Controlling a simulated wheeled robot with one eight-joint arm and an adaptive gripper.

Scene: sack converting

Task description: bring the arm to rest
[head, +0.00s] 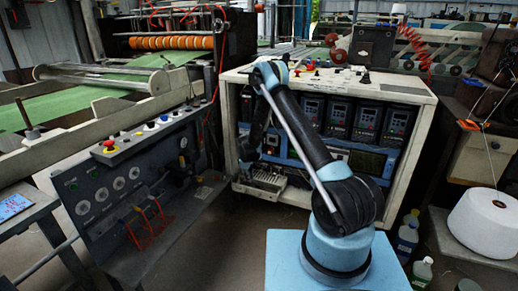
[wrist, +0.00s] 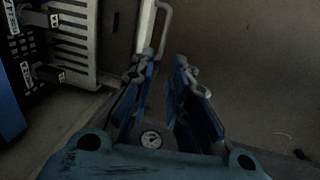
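My arm (head: 310,140) rises from its light blue base in the head view, bends at a high elbow and folds down in front of the control cabinet. My gripper's end hangs low against the dark cabinet front there, and its fingers are hard to make out. In the wrist view my gripper (wrist: 166,68) shows two blue and dark fingers with a gap between them. Floor shows through the gap and nothing is held. The gripper is open.
A white-framed control cabinet (head: 408,96) with several drive units stands close behind my arm. A dark panel with gauges (head: 105,190) is at left. A white thread cone (head: 487,222) and bottles (head: 406,238) stand at right. Bare floor (head: 225,245) lies left of my base.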

